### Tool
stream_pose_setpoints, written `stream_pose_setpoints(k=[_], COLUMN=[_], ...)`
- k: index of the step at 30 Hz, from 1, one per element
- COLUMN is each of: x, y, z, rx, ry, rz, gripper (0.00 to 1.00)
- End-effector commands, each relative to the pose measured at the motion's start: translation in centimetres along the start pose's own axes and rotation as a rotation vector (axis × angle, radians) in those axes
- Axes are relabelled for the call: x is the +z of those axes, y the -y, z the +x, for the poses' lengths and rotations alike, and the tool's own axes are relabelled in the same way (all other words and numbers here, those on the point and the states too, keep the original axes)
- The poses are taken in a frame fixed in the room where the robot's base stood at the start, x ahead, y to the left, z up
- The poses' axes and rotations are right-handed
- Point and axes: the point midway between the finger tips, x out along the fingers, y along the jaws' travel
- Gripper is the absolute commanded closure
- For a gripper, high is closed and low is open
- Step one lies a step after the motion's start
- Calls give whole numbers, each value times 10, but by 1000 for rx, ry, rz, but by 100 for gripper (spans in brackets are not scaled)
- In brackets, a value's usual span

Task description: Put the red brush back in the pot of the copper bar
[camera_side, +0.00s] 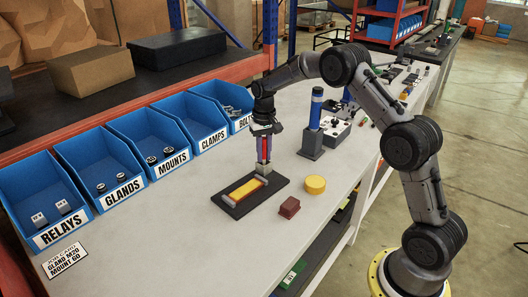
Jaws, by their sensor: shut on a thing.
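My gripper (264,138) points straight down, shut on the slim upright red brush (264,149). The brush's lower end is at a small pale grey block (262,170) at the far end of a black board (240,208). I cannot tell whether the brush is inside this block, touching it or just above it. A yellow-orange bar (246,189) lies flat on the board in a pale frame. No part is clearly marked as the copper bar's pot; the grey block is the only pot-like part there. The fingers hide part of the brush.
A yellow round disc (315,184) and a dark red block (289,207) lie right of the board. Several labelled blue bins (112,163) line the left.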

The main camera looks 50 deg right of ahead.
Motion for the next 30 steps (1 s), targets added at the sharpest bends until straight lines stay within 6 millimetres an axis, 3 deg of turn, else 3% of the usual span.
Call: stream_pose_setpoints(k=[5, 6, 11, 22, 26, 30], x=[0, 0, 0, 0, -1, -2], y=[0, 0, 0, 0, 0, 0], z=[0, 0, 0, -5, -21, -50], rx=[0, 0, 0, 0, -1, -2], ry=[0, 0, 0, -2, -5, -6], rz=[0, 0, 0, 0, 0, 0], gripper=[100, 72, 44, 44, 44, 44])
